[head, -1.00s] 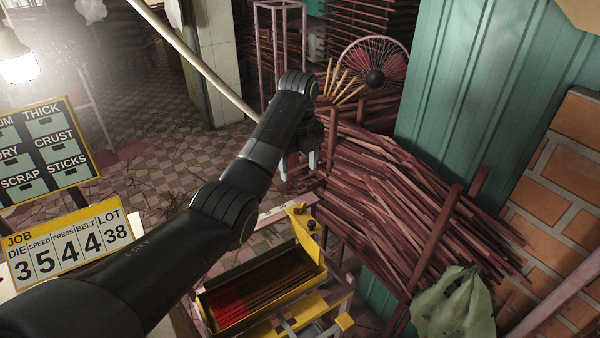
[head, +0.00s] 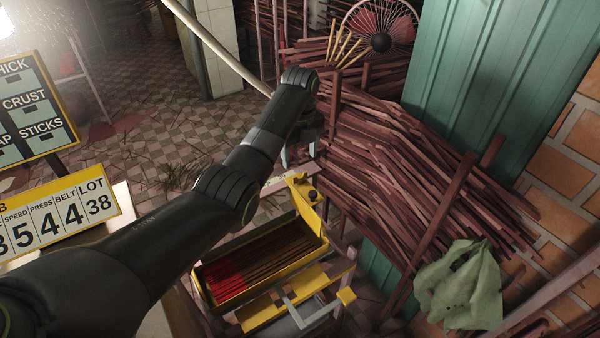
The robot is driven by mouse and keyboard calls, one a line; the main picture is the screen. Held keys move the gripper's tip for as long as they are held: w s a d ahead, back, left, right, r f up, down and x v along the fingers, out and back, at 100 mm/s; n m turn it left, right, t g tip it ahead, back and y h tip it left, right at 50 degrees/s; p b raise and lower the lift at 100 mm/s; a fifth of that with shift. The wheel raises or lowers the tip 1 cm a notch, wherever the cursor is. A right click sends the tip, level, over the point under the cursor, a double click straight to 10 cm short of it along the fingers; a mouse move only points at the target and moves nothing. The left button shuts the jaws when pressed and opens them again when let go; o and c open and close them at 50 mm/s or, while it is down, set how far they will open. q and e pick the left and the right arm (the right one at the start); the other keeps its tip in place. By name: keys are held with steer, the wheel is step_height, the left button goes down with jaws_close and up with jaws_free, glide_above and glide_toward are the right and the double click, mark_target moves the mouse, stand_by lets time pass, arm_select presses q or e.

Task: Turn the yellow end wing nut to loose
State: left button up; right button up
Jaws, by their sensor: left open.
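A yellow tray (head: 291,268) holding red and brown sticks stands low in the middle of the head view. At its far end is a yellow end piece (head: 299,188) with a small dark knob (head: 313,196) on it. I cannot clearly make out a wing nut's shape there. My left gripper (head: 299,156) points down, open and empty, above and beyond this end piece in the picture, apart from it. Its two pale fingers show partly below the dark wrist. My right gripper is not in view.
A large heap of brown sticks (head: 410,185) lies close to the right of my left gripper. A yellow block (head: 346,296) on a bar sits near the tray. A green cloth (head: 460,285) hangs at lower right. Sign boards (head: 60,222) stand at left. Open tiled floor (head: 150,130) lies beyond.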

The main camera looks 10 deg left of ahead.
mark_target(300, 174)
arm_select(q)
step_height(300, 174, down, 7)
steer(key=shift+s+r, duration=0.1)
steer(key=shift+r, duration=0.05)
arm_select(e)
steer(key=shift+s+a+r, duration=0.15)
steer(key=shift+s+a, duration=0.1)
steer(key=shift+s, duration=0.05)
arm_select(q)
steer(key=c, duration=1)
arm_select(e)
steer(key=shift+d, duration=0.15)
